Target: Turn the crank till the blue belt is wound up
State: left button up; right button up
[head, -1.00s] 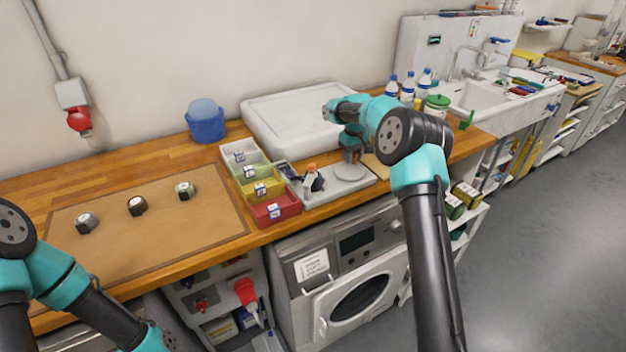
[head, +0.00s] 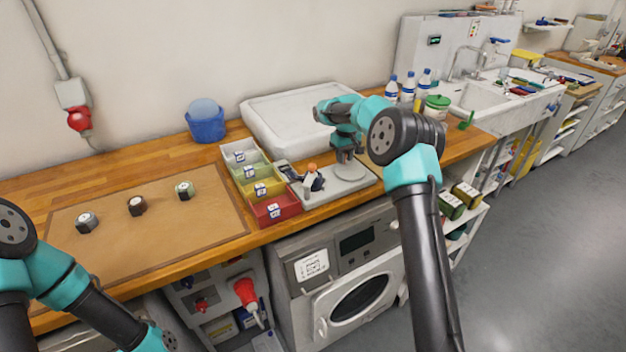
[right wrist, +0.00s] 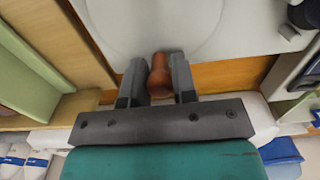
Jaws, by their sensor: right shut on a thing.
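A light grey base plate (head: 334,194) stands on the wooden bench with a pale round disc (head: 352,173) on it. A small dark-blue and white part with an orange-brown top (head: 312,180) stands at the plate's left; I cannot tell whether it holds the blue belt. My right gripper (head: 345,158) is low over the plate, behind the disc. In the right wrist view, my right gripper (right wrist: 158,85) is shut on the brown crank handle (right wrist: 160,76), which sits between its fingers. My left gripper is outside the head view; only my left arm shows.
Open bins, the front one red (head: 276,211), stand left of the plate. A white tray (head: 262,112) lies behind it. Bottles (head: 408,88) and a green-lidded tub (head: 436,108) stand to the right. A brown mat (head: 150,235) with small knobs lies at left.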

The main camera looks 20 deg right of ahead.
aim_at(337, 168)
jog(key=shift+s+a, duration=0.2)
jog(key=shift+a, duration=0.75)
jog(key=shift+r, duration=0.1)
jog(key=shift+s+a, duration=0.55)
jog(key=shift+a, duration=0.1)
jog(key=shift+s, duration=0.1)
